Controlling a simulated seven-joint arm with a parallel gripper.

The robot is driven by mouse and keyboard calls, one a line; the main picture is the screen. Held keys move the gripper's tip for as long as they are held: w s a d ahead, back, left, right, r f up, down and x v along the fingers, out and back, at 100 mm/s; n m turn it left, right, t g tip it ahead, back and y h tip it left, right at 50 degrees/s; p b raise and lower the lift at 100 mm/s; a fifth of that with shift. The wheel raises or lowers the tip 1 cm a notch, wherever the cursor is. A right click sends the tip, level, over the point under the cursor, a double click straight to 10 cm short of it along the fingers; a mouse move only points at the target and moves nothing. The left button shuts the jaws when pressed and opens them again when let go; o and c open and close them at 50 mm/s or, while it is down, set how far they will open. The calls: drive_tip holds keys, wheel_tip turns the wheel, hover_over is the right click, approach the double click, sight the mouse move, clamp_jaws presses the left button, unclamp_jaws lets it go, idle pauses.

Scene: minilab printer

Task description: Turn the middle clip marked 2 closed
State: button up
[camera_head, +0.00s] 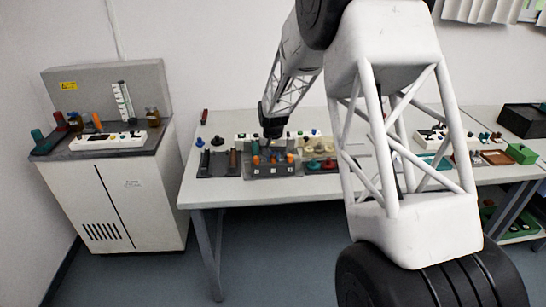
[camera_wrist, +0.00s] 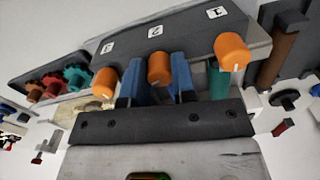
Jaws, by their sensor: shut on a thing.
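A dark grey block (camera_head: 270,175) with three white number labels stands on the table; it also shows in the wrist view (camera_wrist: 180,38), turned over. The middle orange clip (camera_wrist: 159,68) is in front of the label 2 (camera_wrist: 155,31). My gripper (camera_wrist: 159,80) has its blue fingers on both sides of this clip and is shut on it. The orange clip by label 1 (camera_wrist: 232,52) and the other outer orange clip (camera_wrist: 104,79) are outside the fingers. In the head view my gripper (camera_head: 271,140) is above the block, and the middle clip is hard to make out.
Red and teal knobs (camera_wrist: 77,74) are beside the block in the wrist view. A dark holder (camera_head: 219,162) is at its left in the head view. A white cabinet (camera_head: 125,205) stands apart at left. A green box (camera_head: 521,153) is far right. Bare tabletop (camera_head: 260,194) lies in front.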

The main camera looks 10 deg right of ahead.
sight(273, 156)
drive_tip(key=n, duration=1.1)
drive_tip(key=shift+n, duration=1.7)
drive_tip(key=o, duration=0.9)
drive_tip(key=shift+o, duration=0.2)
drive_tip(key=shift+r, duration=3.95)
